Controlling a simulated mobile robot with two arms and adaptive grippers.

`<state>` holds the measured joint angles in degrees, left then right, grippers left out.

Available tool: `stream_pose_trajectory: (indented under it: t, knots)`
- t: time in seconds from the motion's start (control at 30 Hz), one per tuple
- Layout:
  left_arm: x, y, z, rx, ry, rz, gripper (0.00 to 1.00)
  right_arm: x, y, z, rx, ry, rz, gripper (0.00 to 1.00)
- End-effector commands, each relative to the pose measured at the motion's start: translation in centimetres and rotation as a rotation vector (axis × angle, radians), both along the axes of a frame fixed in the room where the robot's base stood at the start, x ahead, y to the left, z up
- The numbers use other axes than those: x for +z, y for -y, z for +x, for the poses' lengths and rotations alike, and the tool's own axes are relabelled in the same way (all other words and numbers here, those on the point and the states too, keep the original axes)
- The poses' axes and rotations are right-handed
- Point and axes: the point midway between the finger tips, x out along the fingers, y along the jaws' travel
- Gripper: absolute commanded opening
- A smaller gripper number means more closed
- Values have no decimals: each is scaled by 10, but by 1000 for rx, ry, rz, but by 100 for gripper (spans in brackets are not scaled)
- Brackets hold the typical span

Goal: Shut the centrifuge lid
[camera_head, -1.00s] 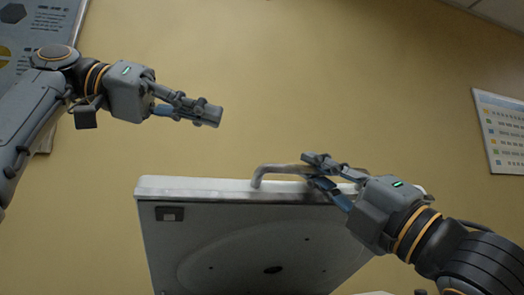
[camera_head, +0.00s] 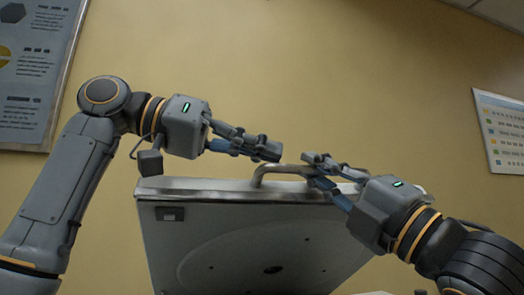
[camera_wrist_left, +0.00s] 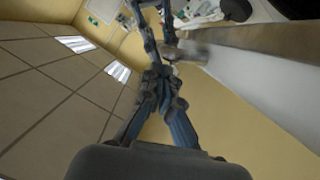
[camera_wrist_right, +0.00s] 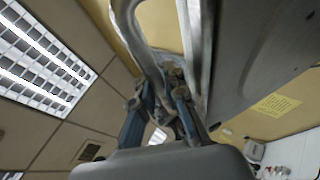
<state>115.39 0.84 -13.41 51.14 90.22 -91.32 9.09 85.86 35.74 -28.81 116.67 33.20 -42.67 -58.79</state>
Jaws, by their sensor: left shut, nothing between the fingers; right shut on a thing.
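The centrifuge lid (camera_head: 235,245) stands raised in the head view, its pale underside facing me. A metal bar handle (camera_head: 262,172) runs along its upper edge, and it also shows in the right wrist view (camera_wrist_right: 130,25). My right gripper (camera_head: 312,168) is shut on the handle, near its right part. My left gripper (camera_head: 270,150) is shut and empty, just above the left end of the handle. Its fingertips show together in the left wrist view (camera_wrist_left: 160,75). The centrifuge body is out of the head view.
A yellow wall fills the background. A grey poster (camera_head: 32,70) hangs at the left and a white chart (camera_head: 502,135) at the right. The air above the lid between the two arms is free.

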Motion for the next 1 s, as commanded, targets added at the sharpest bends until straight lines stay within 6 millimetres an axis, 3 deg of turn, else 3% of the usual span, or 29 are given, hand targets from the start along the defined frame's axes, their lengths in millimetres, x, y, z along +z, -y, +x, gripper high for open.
stream_pose_trajectory:
  t: [0.57, 1.0]
  knots:
    - [-6, 0, -3, -1, 5, 2, 0, -1, -1, 1, 0, -2, -2, 0]
    - [-33, 7, -22, -8, 56, 23, 0, 2, 2, 0, -3, 3, 4, 0]
